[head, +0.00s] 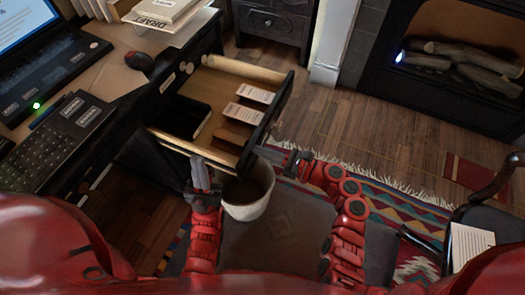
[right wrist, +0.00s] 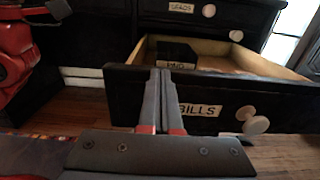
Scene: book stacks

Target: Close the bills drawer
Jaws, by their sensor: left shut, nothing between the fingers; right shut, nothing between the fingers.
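The bills drawer (head: 212,88) stands pulled out from the black desk in the head view. Its black front (right wrist: 225,118) carries a BILLS label and round pale knobs in the right wrist view. White paper stacks and a dark compartment lie inside it. My right gripper (head: 294,158) is shut and empty, just outside the drawer front. In the right wrist view the right gripper's fingers (right wrist: 159,75) overlap the front, left of the label; contact cannot be told. My left gripper (head: 200,165) is shut and empty beside the drawer's near side.
A white bin (head: 249,192) stands on the floor below the drawer front. A laptop (head: 42,50), keypad phone (head: 62,140) and mouse (head: 139,61) sit on the desk. A patterned rug (head: 380,190) and open wooden floor (head: 350,120) lie to the right, before a fireplace (head: 455,55).

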